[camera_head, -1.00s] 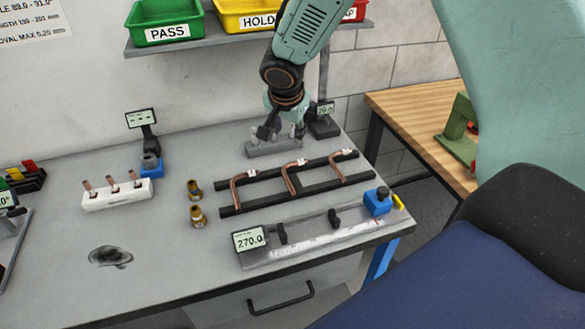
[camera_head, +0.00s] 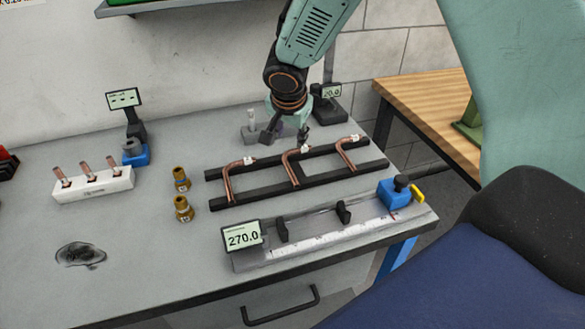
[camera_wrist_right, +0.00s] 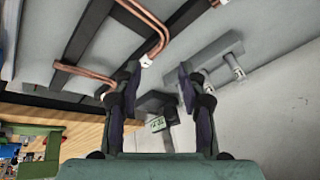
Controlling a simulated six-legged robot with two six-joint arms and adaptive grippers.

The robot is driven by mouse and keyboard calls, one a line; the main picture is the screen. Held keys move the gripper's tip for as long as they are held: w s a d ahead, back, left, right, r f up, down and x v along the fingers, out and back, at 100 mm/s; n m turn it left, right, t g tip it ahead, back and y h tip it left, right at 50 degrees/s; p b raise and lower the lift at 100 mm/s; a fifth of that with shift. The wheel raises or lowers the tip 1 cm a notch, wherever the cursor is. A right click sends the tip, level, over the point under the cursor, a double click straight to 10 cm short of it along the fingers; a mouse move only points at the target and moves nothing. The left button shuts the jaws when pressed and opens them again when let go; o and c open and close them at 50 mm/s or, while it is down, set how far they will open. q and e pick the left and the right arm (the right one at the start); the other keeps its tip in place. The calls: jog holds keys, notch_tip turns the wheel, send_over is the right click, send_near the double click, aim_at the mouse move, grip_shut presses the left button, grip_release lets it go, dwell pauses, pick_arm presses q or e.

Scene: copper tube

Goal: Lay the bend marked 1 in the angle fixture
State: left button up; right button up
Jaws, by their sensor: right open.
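Three copper bends lie across a black rack (camera_head: 262,194) on the bench: a left bend (camera_head: 228,184), a middle bend (camera_head: 290,165) and a right bend (camera_head: 343,157). Each carries a small white tag, but I cannot read the numbers. My right gripper (camera_head: 287,138) is open and empty behind the rack, near the tagged end of the middle bend. In the right wrist view its spread fingers (camera_wrist_right: 160,78) have a white-tagged bend (camera_wrist_right: 148,35) beside the left finger, not between them. I cannot pick out the angle fixture. My left gripper is out of view.
A measuring rail (camera_head: 320,235) reading 270.0 lies in front of the rack. Two brass fittings (camera_head: 181,195) stand to its left, with a white block of copper stubs (camera_head: 95,187) beyond. A grey block (camera_head: 250,136) stands behind the gripper. The front-left bench is mostly clear.

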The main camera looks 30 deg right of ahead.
aim_at(288, 153)
jog(key=f, duration=0.1)
jog(key=w+f, duration=0.1)
jog(key=f, duration=0.1)
jog(key=shift+w+a+f+p, duration=0.1)
jog(key=shift+a+f+p, duration=0.1)
jog(key=shift+p, duration=0.1)
jog(key=x, duration=0.3)
jog(key=shift+d+f+p, duration=0.2)
jog(key=shift+d+p, duration=0.1)
jog(key=shift+d, duration=0.15)
jog(key=shift+d+f, duration=0.2)
jog(key=shift+a, duration=0.5)
jog(key=shift+c, duration=0.6)
jog(key=shift+d, duration=0.25)
jog(key=c, duration=0.3)
jog(key=shift+d, duration=0.15)
jog(key=c, duration=0.3)
grip_shut()
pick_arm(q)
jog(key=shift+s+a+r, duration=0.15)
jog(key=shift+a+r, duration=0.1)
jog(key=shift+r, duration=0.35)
pick_arm(e)
jog(key=shift+w+a, duration=0.1)
jog(key=shift+a, duration=0.2)
